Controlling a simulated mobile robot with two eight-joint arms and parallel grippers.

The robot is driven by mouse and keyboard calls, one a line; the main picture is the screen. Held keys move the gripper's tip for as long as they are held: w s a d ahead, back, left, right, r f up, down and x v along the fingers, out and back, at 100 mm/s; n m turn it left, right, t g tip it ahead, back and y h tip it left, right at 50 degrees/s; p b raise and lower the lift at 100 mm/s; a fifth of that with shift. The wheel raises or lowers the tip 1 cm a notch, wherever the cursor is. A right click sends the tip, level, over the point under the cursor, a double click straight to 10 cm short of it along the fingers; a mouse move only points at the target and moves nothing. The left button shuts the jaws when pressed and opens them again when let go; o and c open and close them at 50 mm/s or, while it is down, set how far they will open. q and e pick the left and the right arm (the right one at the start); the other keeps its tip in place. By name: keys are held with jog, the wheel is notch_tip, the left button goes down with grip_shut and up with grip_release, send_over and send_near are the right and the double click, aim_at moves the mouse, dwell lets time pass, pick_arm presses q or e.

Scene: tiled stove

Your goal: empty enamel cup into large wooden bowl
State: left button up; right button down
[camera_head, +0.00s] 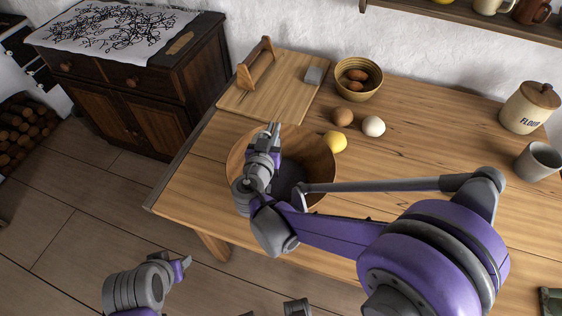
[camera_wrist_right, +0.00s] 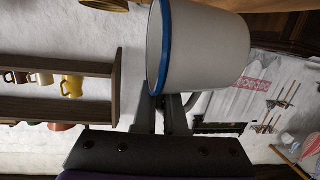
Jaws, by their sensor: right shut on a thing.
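The large wooden bowl (camera_head: 315,152) stands near the table's left front edge in the head view, partly covered by my right arm. My right gripper (camera_head: 271,132) is over the bowl. In the right wrist view, my right gripper (camera_wrist_right: 168,105) is shut on the enamel cup (camera_wrist_right: 203,48), which is white with a blue rim. The cup lies sideways across that picture; its inside is hidden. I cannot make the cup out in the head view. The bowl's inside is dark and mostly covered, so its contents are unclear. My left gripper (camera_head: 183,265) is low at the left, off the table.
A lemon (camera_head: 336,141), a brown egg (camera_head: 342,116) and a white egg (camera_head: 373,126) lie beside the bowl. A flour jar (camera_head: 528,108) and grey pot (camera_head: 538,161) stand at right.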

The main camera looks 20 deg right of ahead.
jog(key=shift+s+d+r+m+t, duration=0.1)
jog(key=shift+s+d+m+t, duration=0.3)
jog(key=shift+m, duration=0.6)
dwell(0.7)
jog(key=shift+s+d+m+t, duration=0.3)
jog(key=shift+s+d+m, duration=0.25)
jog(key=shift+d+m, duration=0.45)
dwell(1.0)
